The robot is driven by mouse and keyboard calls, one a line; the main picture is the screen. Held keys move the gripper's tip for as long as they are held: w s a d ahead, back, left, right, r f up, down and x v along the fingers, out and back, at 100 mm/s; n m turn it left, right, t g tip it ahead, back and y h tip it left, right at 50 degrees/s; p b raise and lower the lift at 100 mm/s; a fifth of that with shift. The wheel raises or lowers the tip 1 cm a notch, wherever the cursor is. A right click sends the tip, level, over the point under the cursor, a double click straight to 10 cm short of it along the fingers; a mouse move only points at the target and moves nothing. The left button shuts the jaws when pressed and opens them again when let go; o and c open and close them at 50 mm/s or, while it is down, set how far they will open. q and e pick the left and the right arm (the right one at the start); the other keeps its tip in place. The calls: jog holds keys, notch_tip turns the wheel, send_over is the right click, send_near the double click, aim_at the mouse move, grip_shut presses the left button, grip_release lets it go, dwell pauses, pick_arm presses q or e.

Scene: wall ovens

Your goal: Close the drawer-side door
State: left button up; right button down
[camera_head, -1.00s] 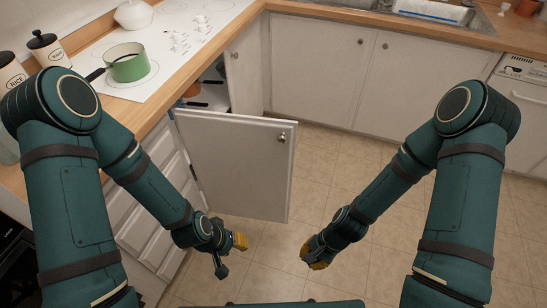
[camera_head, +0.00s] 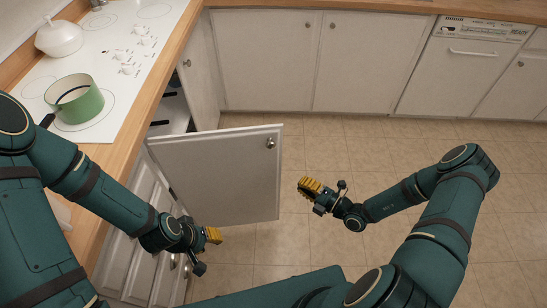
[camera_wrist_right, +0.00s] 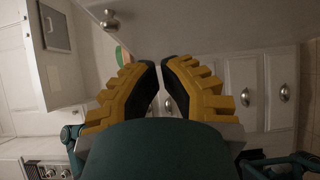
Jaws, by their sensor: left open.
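The drawer-side door (camera_head: 225,180) is a white cabinet panel standing open, its hinged edge beside the drawers and its round knob (camera_head: 270,142) near the free upper corner. In the right wrist view the knob (camera_wrist_right: 110,20) shows at the upper left. My left gripper (camera_head: 214,235) is open, low beside the drawer fronts and near the door's lower edge; I cannot tell whether it touches. My right gripper (camera_head: 308,187) is right of the door's free edge, apart from it. Its yellow fingers (camera_wrist_right: 162,65) have a narrow, empty gap between them.
White drawers (camera_head: 128,235) with metal handles stand left of the door. The cabinet interior (camera_head: 170,112) is partly visible. A green pot (camera_head: 78,102) sits on the white stove top above. A dishwasher (camera_head: 455,75) is at the back right. The tiled floor (camera_head: 330,140) is clear.

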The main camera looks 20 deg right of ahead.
jog(key=b, duration=0.2)
send_near(270, 154)
jog(key=x, duration=0.5)
jog(key=shift+s+a+f, duration=0.2)
jog(key=shift+a, duration=0.35)
jog(key=shift+w+d+r, duration=0.1)
jog(key=shift+w, duration=0.65)
